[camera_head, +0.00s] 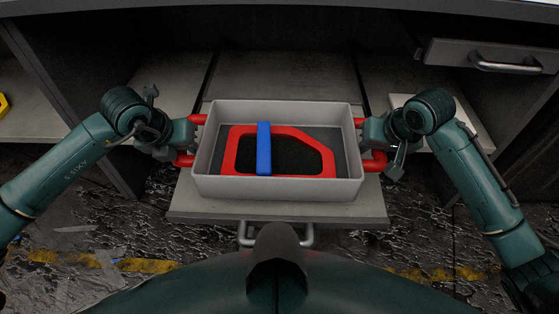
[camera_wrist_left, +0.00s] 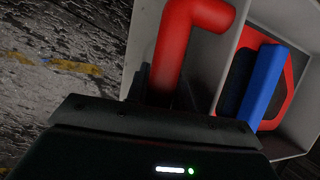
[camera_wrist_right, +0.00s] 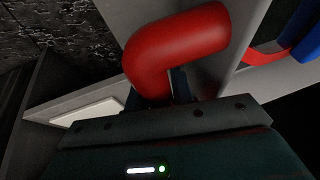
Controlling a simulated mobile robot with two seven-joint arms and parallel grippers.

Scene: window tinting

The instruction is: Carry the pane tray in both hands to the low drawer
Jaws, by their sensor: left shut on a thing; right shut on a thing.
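The pane tray (camera_head: 278,189) is a light grey open box with a red handle on each side. It holds a red-framed dark pane (camera_head: 320,146) with a blue bar (camera_head: 264,160) across it. My left gripper (camera_head: 188,139) is shut on the left red handle, which also shows in the left wrist view (camera_wrist_left: 180,50). My right gripper (camera_head: 370,135) is shut on the right red handle, seen in the right wrist view (camera_wrist_right: 180,45). The tray looks level over the pulled-out low drawer (camera_head: 360,208), whose metal handle (camera_head: 308,238) faces me. I cannot tell whether they touch.
A dark worktop (camera_head: 280,8) runs above the open bay. A closed drawer (camera_head: 450,54) with a handle is at upper right. A pale flat slab (camera_head: 470,122) lies on the right shelf. A yellow object (camera_head: 3,104) sits at far left. The floor has yellow stripes.

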